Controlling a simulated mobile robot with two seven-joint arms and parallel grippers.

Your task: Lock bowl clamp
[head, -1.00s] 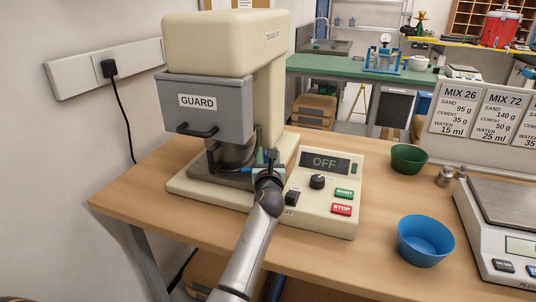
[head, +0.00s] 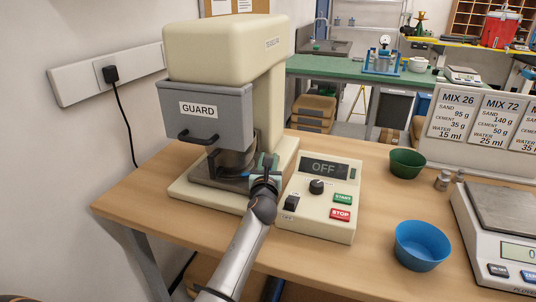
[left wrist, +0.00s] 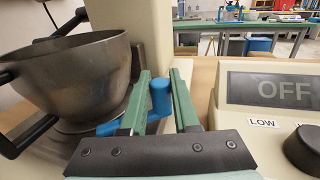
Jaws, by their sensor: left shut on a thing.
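The mixer (head: 225,48) stands on the wooden bench with its grey guard (head: 206,122) above the steel bowl (head: 237,162). In the left wrist view the bowl (left wrist: 75,75) sits at the left, upright on its base. The blue clamp lever (left wrist: 160,97) runs from beside the bowl's foot to an upright blue knob. My left gripper (left wrist: 160,78) has its green fingers on either side of this knob and is shut on it. In the head view my left gripper (head: 263,169) is between the bowl and the control panel, hiding most of the lever. My right gripper is not in view.
The control panel (head: 322,196) reads OFF, close to the right of my left gripper. A green bowl (head: 407,162), a blue bowl (head: 422,245) and a scale (head: 500,225) stand further right. The bench's front left is clear.

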